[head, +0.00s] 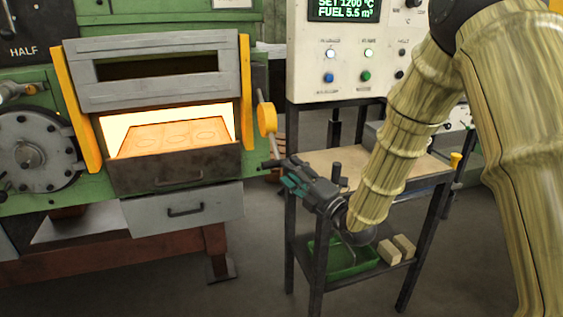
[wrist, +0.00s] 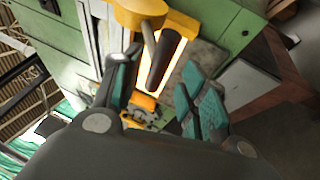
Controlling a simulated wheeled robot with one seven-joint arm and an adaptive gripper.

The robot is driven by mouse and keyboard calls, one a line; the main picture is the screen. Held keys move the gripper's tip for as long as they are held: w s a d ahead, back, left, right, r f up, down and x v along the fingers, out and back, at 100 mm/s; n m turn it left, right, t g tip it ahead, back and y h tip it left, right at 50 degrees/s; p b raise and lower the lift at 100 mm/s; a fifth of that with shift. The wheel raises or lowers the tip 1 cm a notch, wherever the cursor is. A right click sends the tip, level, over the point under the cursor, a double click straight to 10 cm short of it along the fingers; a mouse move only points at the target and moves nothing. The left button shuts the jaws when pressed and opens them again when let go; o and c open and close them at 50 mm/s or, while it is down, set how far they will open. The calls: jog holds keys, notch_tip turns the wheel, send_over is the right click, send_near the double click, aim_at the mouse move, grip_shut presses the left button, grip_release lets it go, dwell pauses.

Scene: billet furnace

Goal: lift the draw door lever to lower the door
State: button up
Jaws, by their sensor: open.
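The draw door (head: 155,93), a grey slotted panel between yellow side rails, is up, with the glowing furnace mouth (head: 120,128) open below it. The lever's yellow hub (head: 267,118) is at the furnace's right side; its dark grip (head: 270,164) is low, just left of my gripper. My gripper (head: 288,180) is open and empty, with teal finger pads. In the wrist view the yellow hub (wrist: 140,10) is at the top and the dark grip (wrist: 165,60) appears between my open fingers (wrist: 160,88). I see no clear contact; the exact depth cannot be told.
A metal stand with a tan top (head: 325,165) is right beside my gripper, with a green tray (head: 350,260) and pale blocks (head: 397,250) on its lower shelf. A white control panel (head: 350,60) rises behind. A grey drawer (head: 183,209) is below the furnace mouth.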

aim_at(281, 160)
jog(key=shift+x, duration=2.6)
jog(key=shift+s, duration=0.1)
grip_shut()
